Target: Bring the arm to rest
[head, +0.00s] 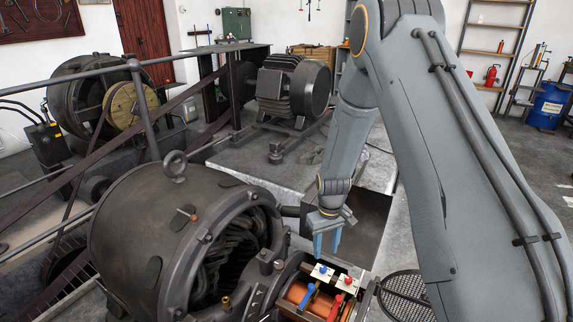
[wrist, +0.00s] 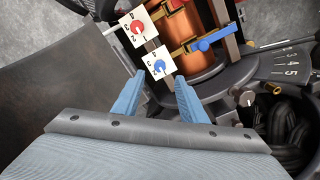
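My gripper (head: 327,246) hangs pointing down above the dynamo's control panel in the head view. In the wrist view its two blue fingers (wrist: 159,88) stand apart with nothing between them. Beyond the fingertips are a white dial plate with a blue knob (wrist: 160,67) and one with a red knob (wrist: 138,27). The head view also shows the blue knob (head: 322,270) and red knob (head: 348,281) just below the fingers. A blue lever (wrist: 217,40) lies beside the copper coil (wrist: 183,47). I see no contact between the fingers and the panel.
The large dark dynamo (head: 180,235) with an eye bolt on top stands left of my gripper. A railing (head: 145,115) and belts cross the left side. A motor (head: 292,88) stands behind. A numbered scale (wrist: 285,65) is at right in the wrist view. A round mesh (head: 405,295) lies right of the panel.

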